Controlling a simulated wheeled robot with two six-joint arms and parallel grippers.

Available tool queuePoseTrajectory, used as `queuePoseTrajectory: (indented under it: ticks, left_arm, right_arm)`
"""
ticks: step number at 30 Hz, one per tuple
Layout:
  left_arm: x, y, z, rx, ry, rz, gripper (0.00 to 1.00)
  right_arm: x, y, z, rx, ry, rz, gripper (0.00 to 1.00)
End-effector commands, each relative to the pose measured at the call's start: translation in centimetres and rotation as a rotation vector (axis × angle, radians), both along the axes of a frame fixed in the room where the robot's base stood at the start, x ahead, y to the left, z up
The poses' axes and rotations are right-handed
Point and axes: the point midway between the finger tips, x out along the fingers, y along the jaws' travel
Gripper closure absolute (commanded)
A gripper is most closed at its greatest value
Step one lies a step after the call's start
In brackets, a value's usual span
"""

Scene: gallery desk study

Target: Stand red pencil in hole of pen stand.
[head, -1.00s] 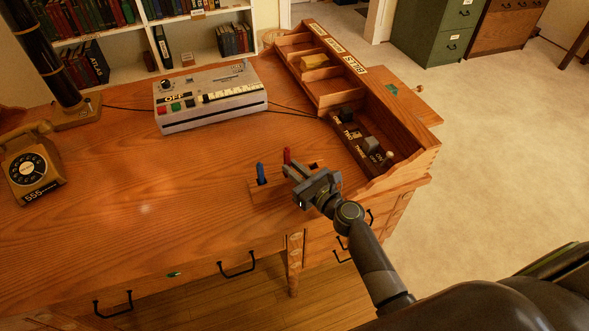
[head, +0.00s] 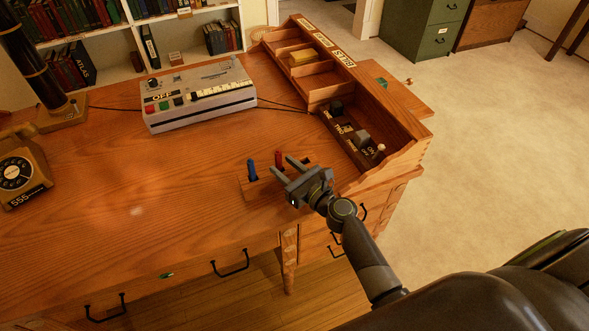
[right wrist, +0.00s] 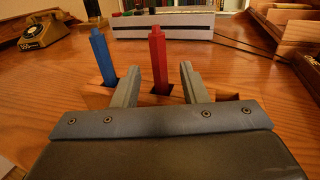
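The wooden pen stand (head: 249,191) is on the desk, partly hidden behind my right gripper. The red pencil (head: 279,158) stands upright in it, to the right of the blue pencil (head: 252,169). In the right wrist view, the red pencil (right wrist: 158,55) rises from the middle hole, with the blue pencil (right wrist: 103,58) in the left hole. My right gripper (head: 281,164) is open. Its fingers lie on either side of the red pencil, with gaps showing between them and it. My left gripper is not in view.
A grey box (head: 200,95) marked OFF stands farther back. A wooden tray with compartments (head: 350,95) runs along the desk's right side. A telephone (head: 22,170) and a dark lamp column (head: 40,65) are at left. The desk's middle-left is clear.

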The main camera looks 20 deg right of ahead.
Motion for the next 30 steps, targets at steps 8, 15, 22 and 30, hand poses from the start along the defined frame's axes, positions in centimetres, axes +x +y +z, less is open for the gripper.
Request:
queuePoseTrajectory:
  ticks: [8,15,22,30]
  left_arm:
    - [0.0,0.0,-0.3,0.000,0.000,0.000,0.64]
    - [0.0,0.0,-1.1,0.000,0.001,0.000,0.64]
    - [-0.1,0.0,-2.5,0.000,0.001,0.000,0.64]
    - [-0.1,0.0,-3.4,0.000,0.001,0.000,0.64]
  right_arm:
    - [-3.5,-1.4,-0.2,-0.002,0.002,-0.001,0.61]
    - [-8.6,-3.3,-0.3,-0.003,0.002,0.000,0.61]
    - [-13.1,-5.1,-0.3,-0.003,0.002,0.000,0.61]
    - [-15.8,-6.2,-0.1,-0.001,0.001,0.001,0.61]
